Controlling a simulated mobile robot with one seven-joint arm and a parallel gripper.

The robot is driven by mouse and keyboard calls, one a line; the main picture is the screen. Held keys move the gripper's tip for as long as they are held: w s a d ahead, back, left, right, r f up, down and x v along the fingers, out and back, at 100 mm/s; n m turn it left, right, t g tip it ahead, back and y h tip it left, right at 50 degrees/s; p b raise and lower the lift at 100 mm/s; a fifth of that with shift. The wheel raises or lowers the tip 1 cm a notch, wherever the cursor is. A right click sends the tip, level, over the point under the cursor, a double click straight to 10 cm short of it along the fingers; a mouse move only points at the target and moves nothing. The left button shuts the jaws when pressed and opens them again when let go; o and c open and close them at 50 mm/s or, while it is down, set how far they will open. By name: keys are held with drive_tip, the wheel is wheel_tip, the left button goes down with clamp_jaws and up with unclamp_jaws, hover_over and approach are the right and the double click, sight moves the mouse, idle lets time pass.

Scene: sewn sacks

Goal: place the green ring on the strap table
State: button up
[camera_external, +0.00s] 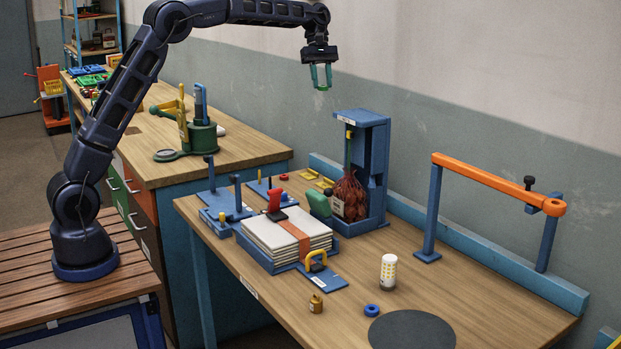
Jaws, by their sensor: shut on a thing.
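My gripper (321,84) hangs high above the back of the front wooden table, fingers pointing down. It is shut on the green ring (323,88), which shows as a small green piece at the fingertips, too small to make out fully.
A blue stand (371,165) holds a net sack (348,197). An orange bar frame (495,185) stands at the right. The wood right of the cylinder is bare.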

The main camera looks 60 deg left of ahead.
drive_tip(key=s+d+m, duration=0.1)
drive_tip(key=d, duration=0.5)
drive_tip(key=s+d+m+g, duration=0.1)
drive_tip(key=d, duration=0.5)
drive_tip(key=s+d+m, duration=0.1)
drive_tip(key=d, duration=0.6)
drive_tip(key=shift+m+y, duration=0.3)
drive_tip(key=shift+m, duration=0.1)
drive_tip(key=s+d+m+g+y, duration=0.15)
drive_tip(key=s+d, duration=0.25)
drive_tip(key=d, duration=0.5)
drive_tip(key=s+d+m+h, duration=0.1)
drive_tip(key=s+d+m, duration=0.15)
drive_tip(key=d, duration=0.55)
drive_tip(key=m+y, duration=0.3)
drive_tip(key=m, duration=0.4)
hover_over(346, 338)
drive_tip(key=shift+g, duration=0.35)
drive_tip(key=f, duration=1.2)
drive_tip(key=w+f, duration=0.1)
drive_tip(key=f, duration=2.5)
drive_tip(key=shift+w, duration=0.15)
drive_tip(key=shift+f, duration=0.1)
drive_tip(key=o, duration=0.8)
drive_tip(key=shift+c, duration=0.2)
drive_tip(key=shift+o, duration=0.9)
